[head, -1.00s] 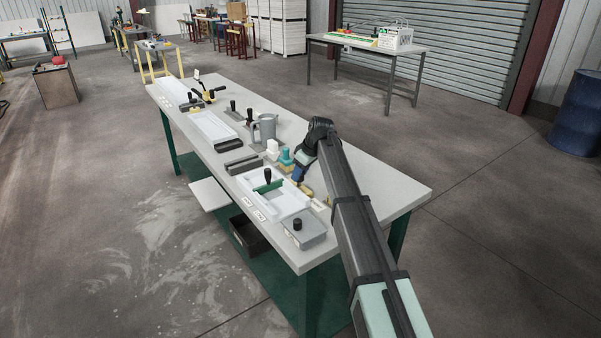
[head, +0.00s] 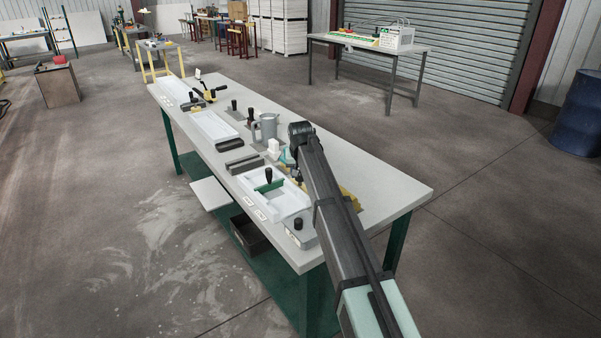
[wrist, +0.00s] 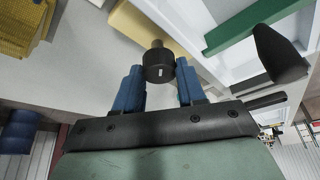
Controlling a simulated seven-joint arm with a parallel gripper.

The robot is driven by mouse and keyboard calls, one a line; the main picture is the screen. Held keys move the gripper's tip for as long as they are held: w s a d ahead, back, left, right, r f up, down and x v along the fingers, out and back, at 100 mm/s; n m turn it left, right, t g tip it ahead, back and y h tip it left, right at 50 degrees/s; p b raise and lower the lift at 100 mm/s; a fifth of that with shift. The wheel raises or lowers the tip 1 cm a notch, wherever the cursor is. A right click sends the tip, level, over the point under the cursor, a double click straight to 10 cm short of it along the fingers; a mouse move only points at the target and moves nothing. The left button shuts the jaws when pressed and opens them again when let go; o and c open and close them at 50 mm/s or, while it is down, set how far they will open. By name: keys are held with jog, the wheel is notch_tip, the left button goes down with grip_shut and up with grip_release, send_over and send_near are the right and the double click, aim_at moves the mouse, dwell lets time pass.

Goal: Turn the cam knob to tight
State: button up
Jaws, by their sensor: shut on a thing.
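The cam knob (wrist: 159,68) is a short black cylinder with a small white mark, on a brass-coloured shaft, in the wrist view. My gripper (wrist: 160,74) has its two blue fingers shut on this knob, one on each side. In the head view my arm hides the knob and most of the fingers. I cannot read a tight or loose label. Beside the knob is the white forming tray (head: 290,207), which also shows in the wrist view (wrist: 185,45), with a green bar (wrist: 240,32) and a black handle (wrist: 279,52).
A grey box (head: 303,238) with a black knob stands at the bench's near end. A yellow mesh piece (wrist: 22,24) lies near the gripper. A grey jug (head: 265,129) and a white block (head: 273,147) stand farther along. The bench's right side (head: 385,185) is clear.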

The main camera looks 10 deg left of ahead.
jog(key=m+h, duration=0.1)
jog(key=m, duration=0.3)
jog(key=shift+w+a+m+h, duration=0.1)
jog(key=shift+a+m+h, duration=0.05)
jog(key=shift+m+h, duration=0.2)
jog(key=shift+a+m+g+h, duration=0.1)
jog(key=shift+m+g+h, duration=0.45)
jog(key=shift+m, duration=1.3)
jog(key=o, duration=1.1)
jog(key=shift+c, duration=0.2)
jog(key=shift+r, duration=0.1)
jog(key=v, duration=1.3)
jog(key=shift+s+a+r, duration=0.2)
jog(key=shift+s+a, duration=0.1)
